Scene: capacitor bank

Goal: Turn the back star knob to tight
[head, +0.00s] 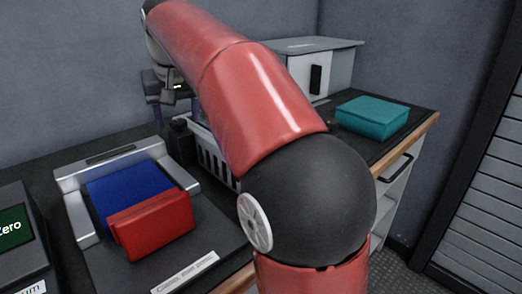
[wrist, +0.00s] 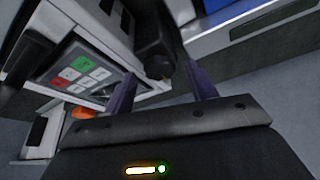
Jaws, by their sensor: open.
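My gripper (wrist: 160,70) is open, with two dark purple fingers spread apart in the wrist view. A black rounded part (wrist: 153,45) shows between and beyond the fingertips; it may be the back star knob, but I see no clear star shape. I cannot tell whether the fingers touch it. In the head view my gripper (head: 172,112) points down at the back left, above a dark upright part (head: 182,135) beside a white slotted basket. My red arm hides much of that area. No tight mark is readable.
A silver fixture (head: 75,215) holds a blue block (head: 128,188) and a red block (head: 152,224). The white basket (head: 210,155) is partly behind my arm. A teal box (head: 372,117) and grey cabinet (head: 310,72) stand right. A keypad panel (wrist: 85,72) is close left of my fingers.

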